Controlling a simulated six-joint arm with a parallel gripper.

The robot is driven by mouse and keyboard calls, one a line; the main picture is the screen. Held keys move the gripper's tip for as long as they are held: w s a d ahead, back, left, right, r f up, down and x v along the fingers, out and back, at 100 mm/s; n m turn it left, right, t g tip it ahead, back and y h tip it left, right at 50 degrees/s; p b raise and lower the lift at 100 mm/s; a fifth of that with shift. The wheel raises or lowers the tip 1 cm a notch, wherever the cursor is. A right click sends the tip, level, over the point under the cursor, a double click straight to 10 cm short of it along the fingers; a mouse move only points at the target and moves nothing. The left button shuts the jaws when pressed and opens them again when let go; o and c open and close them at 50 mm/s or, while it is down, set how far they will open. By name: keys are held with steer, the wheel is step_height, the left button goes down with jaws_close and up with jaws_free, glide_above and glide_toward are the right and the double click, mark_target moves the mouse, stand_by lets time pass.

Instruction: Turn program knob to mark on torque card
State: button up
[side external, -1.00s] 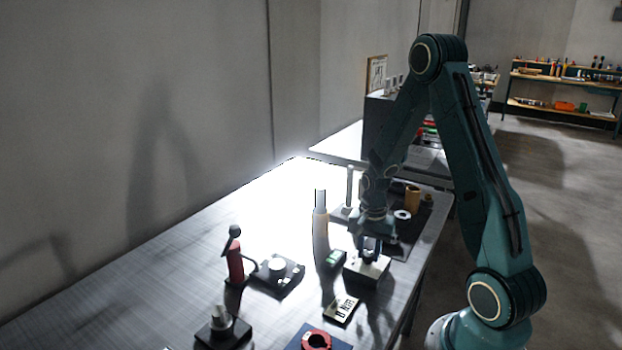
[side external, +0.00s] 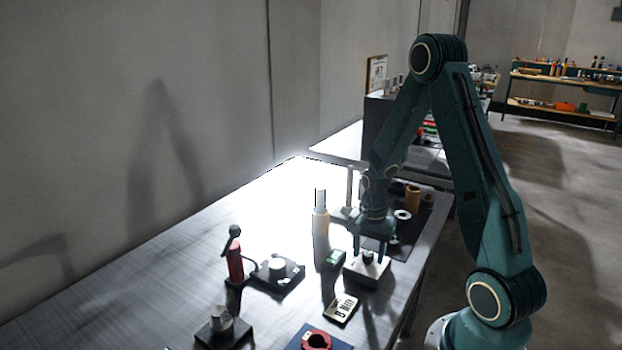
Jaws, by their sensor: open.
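The program knob (side external: 368,257) is a small dark knob on top of a pale-topped box (side external: 354,275) near the right edge of the bench. My gripper (side external: 369,254) points down over this box, its two fingers spread apart on either side of the knob in the picture. It is open and holds nothing; whether the fingertips are level with the knob or above it is hard to tell.
A green-topped block (side external: 333,260) and a pale cylinder (side external: 320,222) stand left of the box. A red-handled tool (side external: 235,262), a dark base with a white disc (side external: 277,272), a grey knob block (side external: 222,328) and a red ring (side external: 316,340) are further left and front.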

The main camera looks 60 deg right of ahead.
mark_target(369, 253)
step_height(369, 253, up, 14)
stand_by(1.0)
steer(key=shift+a, duration=0.1)
steer(key=s+a+r+n+t, duration=0.2)
steer(key=a+r+n, duration=0.65)
steer(key=a, duration=0.25)
steer(key=s+a+r+n+t, duration=0.3)
steer(key=s+a+r+n, duration=0.1)
steer(key=s+a+n, duration=0.4)
steer(key=shift+s+a+r+n+t, duration=0.15)
steer(key=shift+s+a+n+t, duration=0.2)
steer(key=shift+s+a, duration=0.4)
